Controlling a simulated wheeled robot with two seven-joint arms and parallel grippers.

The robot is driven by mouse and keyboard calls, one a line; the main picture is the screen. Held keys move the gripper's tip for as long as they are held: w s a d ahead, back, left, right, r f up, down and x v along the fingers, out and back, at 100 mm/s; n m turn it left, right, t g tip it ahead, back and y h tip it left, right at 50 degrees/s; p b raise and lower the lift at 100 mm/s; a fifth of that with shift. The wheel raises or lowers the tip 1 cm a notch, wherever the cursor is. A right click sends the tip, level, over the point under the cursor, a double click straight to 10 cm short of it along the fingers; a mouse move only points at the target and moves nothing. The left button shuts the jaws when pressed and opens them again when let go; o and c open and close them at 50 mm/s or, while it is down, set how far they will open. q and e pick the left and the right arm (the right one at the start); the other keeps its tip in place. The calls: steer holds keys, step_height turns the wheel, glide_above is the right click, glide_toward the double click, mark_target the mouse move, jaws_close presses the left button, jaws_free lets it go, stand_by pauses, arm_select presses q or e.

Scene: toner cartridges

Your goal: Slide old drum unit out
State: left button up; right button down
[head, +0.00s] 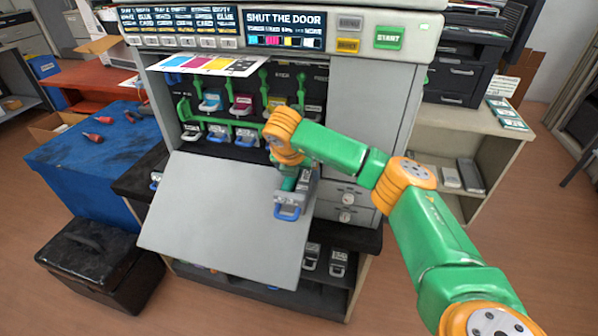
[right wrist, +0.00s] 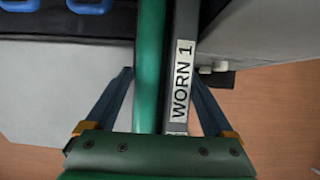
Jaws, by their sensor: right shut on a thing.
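The old drum unit (head: 290,201) is a grey bar with a green roller and a blue handle at its near end. In the right wrist view, its label reads "WORN 1" (right wrist: 181,82). My right gripper (head: 290,174) is shut on it, with a dark finger on each side in the right wrist view (right wrist: 160,78). The unit is over the right part of the lowered front door (head: 205,215), in front of the printer's open bay. Whether it touches the door, and whether its far end is clear of the bay, I cannot tell. My left gripper is not in view.
The bay holds several coloured cartridges (head: 241,104) and blue-handled units (head: 216,133) among green levers. The printer display (head: 284,30) reads "SHUT THE DOOR". A blue table (head: 75,160) with red tools stands left, a black box (head: 90,255) below it. Shelves stand right.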

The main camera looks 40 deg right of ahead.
mark_target(288, 201)
steer(key=shift+a, duration=0.1)
steer(key=shift+s+a+f, duration=0.2)
steer(key=shift+s+a, duration=0.1)
steer(key=shift+s+a+r+b, duration=0.2)
steer(key=shift+s+a+b, duration=0.1)
steer(key=shift+s+a, duration=0.4)
steer(key=shift+s+a+b, duration=0.2)
steer(key=shift+s+a, duration=0.4)
steer(key=shift+a, duration=0.15)
steer(key=shift+s+a+b, duration=0.15)
steer(key=shift+s+a, duration=0.4)
steer(key=shift+a, duration=0.2)
steer(key=shift+s+a+r, duration=0.1)
steer(key=shift+s+a, duration=0.75)
steer(key=shift+a, duration=0.15)
steer(key=shift+s+a+r+p, duration=0.2)
steer(key=shift+s+a+p, duration=0.25)
steer(key=shift+p, duration=0.25)
steer(key=shift+s+a+f+p, duration=0.1)
steer(key=shift+s+a+p, duration=0.25)
steer(key=shift+a, duration=0.1)
steer(key=shift+f, duration=0.1)
